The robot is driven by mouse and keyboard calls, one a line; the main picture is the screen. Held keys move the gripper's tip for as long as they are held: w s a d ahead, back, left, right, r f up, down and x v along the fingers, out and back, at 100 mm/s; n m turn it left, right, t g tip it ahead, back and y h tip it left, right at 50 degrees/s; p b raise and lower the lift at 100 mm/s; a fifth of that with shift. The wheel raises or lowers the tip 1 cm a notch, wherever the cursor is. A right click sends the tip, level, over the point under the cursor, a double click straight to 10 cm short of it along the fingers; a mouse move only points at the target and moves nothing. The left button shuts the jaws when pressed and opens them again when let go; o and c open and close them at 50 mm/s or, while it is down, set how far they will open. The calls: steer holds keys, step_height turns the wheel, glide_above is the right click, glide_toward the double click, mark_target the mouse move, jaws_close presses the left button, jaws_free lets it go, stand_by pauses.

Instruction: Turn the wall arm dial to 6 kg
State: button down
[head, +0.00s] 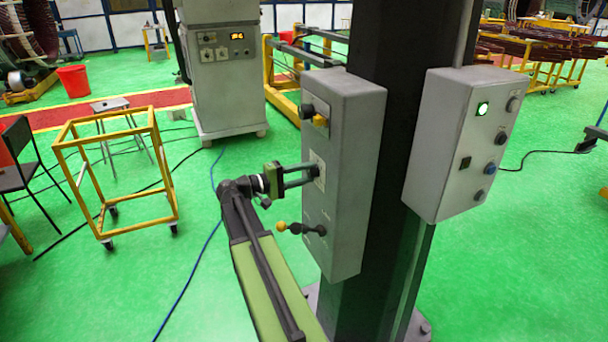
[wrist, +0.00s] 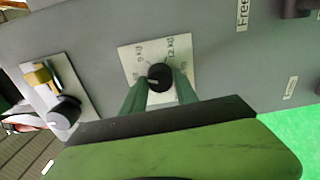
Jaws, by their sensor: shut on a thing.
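The dial (wrist: 160,77) is a round black knob on a white plate (wrist: 131,56) on the grey control box. Printed marks beside it look like "0 kg" on the left and "12 kg" on the right. The knob's exact pointer direction is too small to read. My gripper (wrist: 161,84) has its two green fingers on either side of the knob, shut on it. In the head view my gripper (head: 312,174) reaches right to the face of the grey box (head: 350,130).
A lever with a yellow knob (head: 281,227) sticks out below my gripper. A black knob and a yellow one (head: 320,121) sit above it. A second box (head: 450,150) with a lit green button is on the column's right. A yellow trolley (head: 110,160) stands left.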

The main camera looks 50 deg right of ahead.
steer(key=shift+w+r+n, duration=0.1)
steer(key=shift+w+n, duration=0.05)
steer(key=shift+n, duration=2.15)
steer(key=c, duration=0.9)
jaws_free()
steer(key=shift+c, duration=0.2)
steer(key=v, duration=1.7)
steer(key=shift+a, duration=0.25)
